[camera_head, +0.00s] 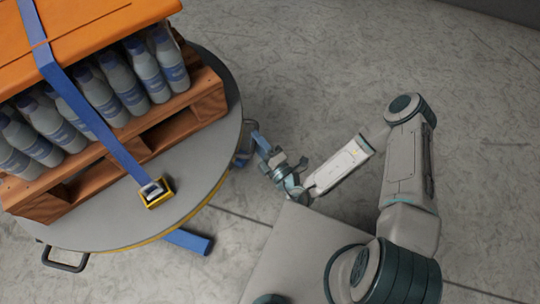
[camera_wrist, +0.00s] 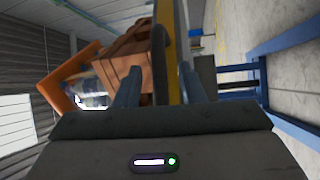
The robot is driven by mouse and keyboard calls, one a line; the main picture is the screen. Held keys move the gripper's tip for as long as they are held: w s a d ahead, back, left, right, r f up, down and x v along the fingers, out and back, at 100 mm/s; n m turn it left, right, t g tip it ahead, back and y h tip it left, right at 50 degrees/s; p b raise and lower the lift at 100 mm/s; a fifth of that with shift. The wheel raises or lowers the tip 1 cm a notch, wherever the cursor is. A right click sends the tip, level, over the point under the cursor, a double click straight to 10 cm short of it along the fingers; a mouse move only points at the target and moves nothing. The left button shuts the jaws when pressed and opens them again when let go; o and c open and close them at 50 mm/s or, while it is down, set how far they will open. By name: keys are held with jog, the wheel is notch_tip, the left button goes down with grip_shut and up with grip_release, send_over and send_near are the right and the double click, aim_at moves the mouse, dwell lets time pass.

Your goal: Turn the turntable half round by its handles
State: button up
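The turntable (camera_head: 215,170) is a round grey disc with a yellow rim, filling the left of the head view. One dark bar handle (camera_head: 65,262) sticks out from its rim at the lower left. Another dark handle (camera_head: 243,157) is at the right rim, partly hidden by my gripper (camera_head: 258,148). In the wrist view, the two fingers of my gripper (camera_wrist: 160,76) stand wide apart. A dark handle bar (camera_wrist: 159,50) and the yellow rim (camera_wrist: 174,45) show between and beyond them. I cannot tell whether a finger touches the handle.
A wooden pallet (camera_head: 205,100) on the turntable carries several grey bottles with blue labels (camera_head: 120,82) under an orange cover (camera_head: 90,28). A blue strap (camera_head: 95,122) ends at a yellow buckle (camera_head: 156,192). A blue leg (camera_head: 188,241) protrudes below. Open concrete floor (camera_head: 300,60) lies right.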

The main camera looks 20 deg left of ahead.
jog(key=v, duration=1.2)
jog(key=shift+s+d+p, duration=0.2)
jog(key=shift+s+p, duration=0.1)
jog(key=shift+p, duration=0.05)
